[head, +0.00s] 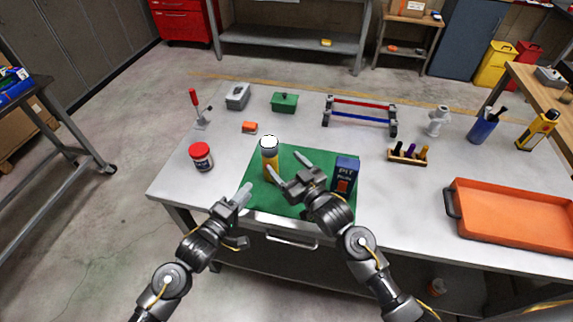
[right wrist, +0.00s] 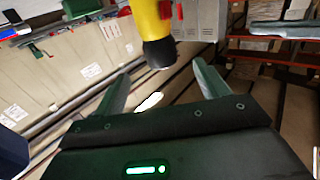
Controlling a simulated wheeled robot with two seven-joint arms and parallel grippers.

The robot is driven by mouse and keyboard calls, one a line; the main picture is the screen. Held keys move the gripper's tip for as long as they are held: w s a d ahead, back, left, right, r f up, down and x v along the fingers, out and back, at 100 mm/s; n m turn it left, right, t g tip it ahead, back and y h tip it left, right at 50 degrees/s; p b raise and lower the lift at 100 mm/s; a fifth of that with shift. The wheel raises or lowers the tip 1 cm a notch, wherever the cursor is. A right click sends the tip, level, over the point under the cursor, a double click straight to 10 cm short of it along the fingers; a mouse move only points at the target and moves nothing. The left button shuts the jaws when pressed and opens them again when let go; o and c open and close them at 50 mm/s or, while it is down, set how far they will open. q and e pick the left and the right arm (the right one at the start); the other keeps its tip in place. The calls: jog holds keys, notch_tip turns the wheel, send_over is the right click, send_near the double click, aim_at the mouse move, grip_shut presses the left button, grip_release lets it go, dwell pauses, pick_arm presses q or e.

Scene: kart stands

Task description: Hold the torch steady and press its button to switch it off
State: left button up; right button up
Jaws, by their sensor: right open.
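The torch (head: 270,166) has a yellow body and a bright white lit head, and stands upright on the green mat (head: 290,160). In the right wrist view the torch (right wrist: 153,25) shows at the top, yellow with a black end and a small red spot on its side. My right gripper (head: 284,166) is open and empty just right of the torch; its fingers (right wrist: 161,75) spread below the torch's black end in the wrist view. My left gripper (head: 246,216) is open and empty near the table's front edge, below and left of the torch.
A dark blue box (head: 345,175) stands right of my right gripper. An orange tray (head: 515,218) sits at the right. The table's left front is clear.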

aim_at(266, 144)
jog(key=x, duration=1)
jog(key=shift+w+a, duration=0.25)
jog(key=shift+w, duration=0.05)
jog(key=c, duration=1.2)
pick_arm(q)
grip_shut()
dwell(0.7)
